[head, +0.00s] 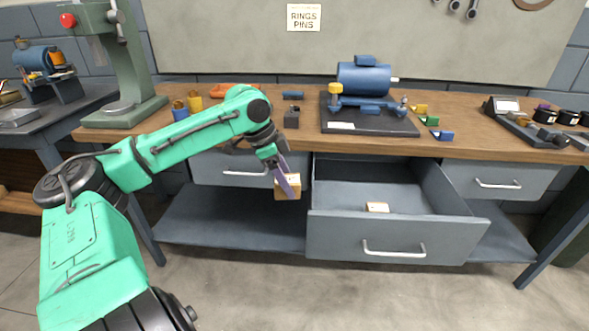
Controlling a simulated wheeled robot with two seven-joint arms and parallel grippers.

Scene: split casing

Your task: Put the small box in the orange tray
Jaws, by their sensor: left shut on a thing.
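My left gripper (288,183), with purple fingers, is shut on a small tan box (292,191). It holds the box in the air in front of the bench, just left of the open drawer. Another small tan box (377,207) with a pale top lies inside the open drawer (340,240). An orange tray (222,91) lies on the bench top at the back left, partly hidden behind my left arm. My right gripper is not in view.
The wooden bench (460,145) carries a blue motor on a dark base (365,122), several small coloured parts and a green press (128,60) at the left. The pulled-out drawer juts forward from the bench. A lower shelf (225,215) is bare.

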